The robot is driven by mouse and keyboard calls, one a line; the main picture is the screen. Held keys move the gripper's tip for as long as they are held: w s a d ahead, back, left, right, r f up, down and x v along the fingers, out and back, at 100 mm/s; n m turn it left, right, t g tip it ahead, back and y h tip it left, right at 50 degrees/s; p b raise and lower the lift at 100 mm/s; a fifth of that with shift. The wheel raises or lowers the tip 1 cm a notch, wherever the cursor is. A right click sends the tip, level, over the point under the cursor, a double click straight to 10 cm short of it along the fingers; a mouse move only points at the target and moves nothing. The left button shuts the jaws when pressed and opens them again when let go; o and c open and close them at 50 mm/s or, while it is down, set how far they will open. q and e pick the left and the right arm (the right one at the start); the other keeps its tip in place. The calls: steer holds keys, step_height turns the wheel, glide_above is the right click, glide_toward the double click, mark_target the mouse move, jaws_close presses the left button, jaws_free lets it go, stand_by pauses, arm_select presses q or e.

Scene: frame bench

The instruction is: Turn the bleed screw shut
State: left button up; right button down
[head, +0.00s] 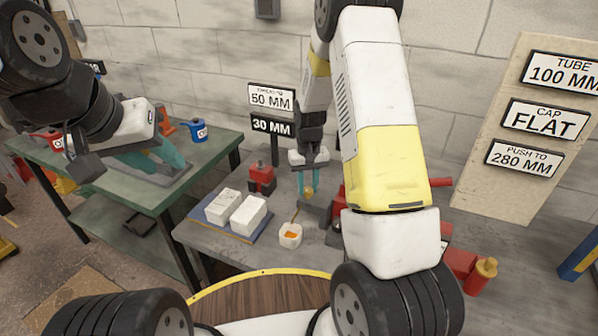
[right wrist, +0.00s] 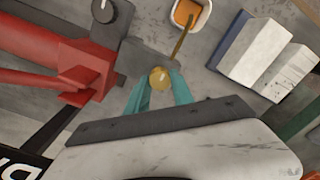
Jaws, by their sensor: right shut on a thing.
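The bleed screw (right wrist: 159,78) is a round brass knob at the edge of a grey block in the right wrist view. It also shows in the head view (head: 308,191). My right gripper (head: 306,187) points down at it with its teal fingers (right wrist: 160,90) on either side, shut on the knob. My left gripper (head: 158,152) is at the far left over the green table; its teal fingers show, but their gap is unclear. The red tool (right wrist: 50,50) joined to the grey block is partly hidden behind my right arm in the head view.
A small white cup (head: 290,235) with orange liquid and a stick stands near the screw. Two white blocks (head: 247,215) lie on a blue pad to its left. Signs (head: 272,96) stand at the back.

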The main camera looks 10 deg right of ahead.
mark_target(308, 189)
steer(key=c, duration=1.1)
jaws_free()
steer(key=shift+r, duration=3.9)
